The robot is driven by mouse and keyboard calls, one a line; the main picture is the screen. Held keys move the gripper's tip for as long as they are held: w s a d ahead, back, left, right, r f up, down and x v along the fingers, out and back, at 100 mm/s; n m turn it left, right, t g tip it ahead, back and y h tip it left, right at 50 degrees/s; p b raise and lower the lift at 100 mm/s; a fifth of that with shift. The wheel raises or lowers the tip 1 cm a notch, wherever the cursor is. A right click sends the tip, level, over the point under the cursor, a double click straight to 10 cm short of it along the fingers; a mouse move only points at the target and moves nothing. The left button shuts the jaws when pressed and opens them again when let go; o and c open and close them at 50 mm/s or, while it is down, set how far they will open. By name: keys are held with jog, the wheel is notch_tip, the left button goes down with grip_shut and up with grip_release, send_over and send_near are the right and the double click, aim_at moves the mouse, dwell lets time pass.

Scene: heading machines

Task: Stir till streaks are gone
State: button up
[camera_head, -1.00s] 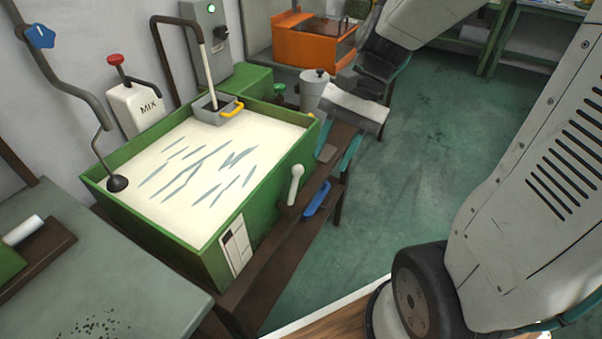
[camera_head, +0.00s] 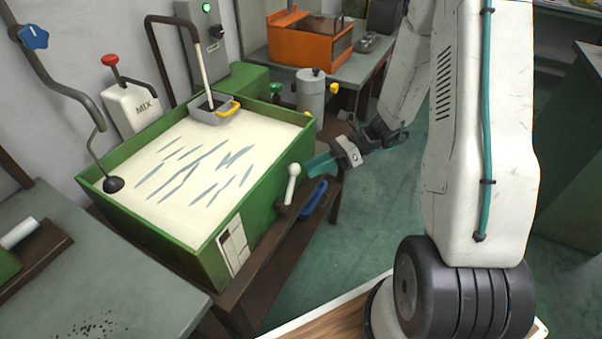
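The green vat (camera_head: 222,240) holds a cream-white liquid (camera_head: 180,215) with several grey-blue streaks (camera_head: 180,183) across its middle. A white-knobbed lever (camera_head: 293,170) stands on the vat's right side. A white box marked MIX (camera_head: 135,108) with a red knob (camera_head: 110,60) is behind the vat's left. A bent rod with a dark round end (camera_head: 113,184) reaches the vat's left corner. My gripper (camera_head: 318,166) is just right of the lever, apart from it, with teal fingers pointing left. The fingers overlap, so their opening is unclear; nothing shows held.
A blue handle (camera_head: 314,198) is below the lever. A grey scoop-like box with a yellow handle (camera_head: 215,108) sits at the vat's back edge. A grey canister (camera_head: 311,92) and an orange machine (camera_head: 300,43) stand behind. Green floor (camera_head: 340,250) is open at right.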

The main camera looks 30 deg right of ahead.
aim_at(290, 189)
jog(key=shift+x, duration=2.25)
grip_shut()
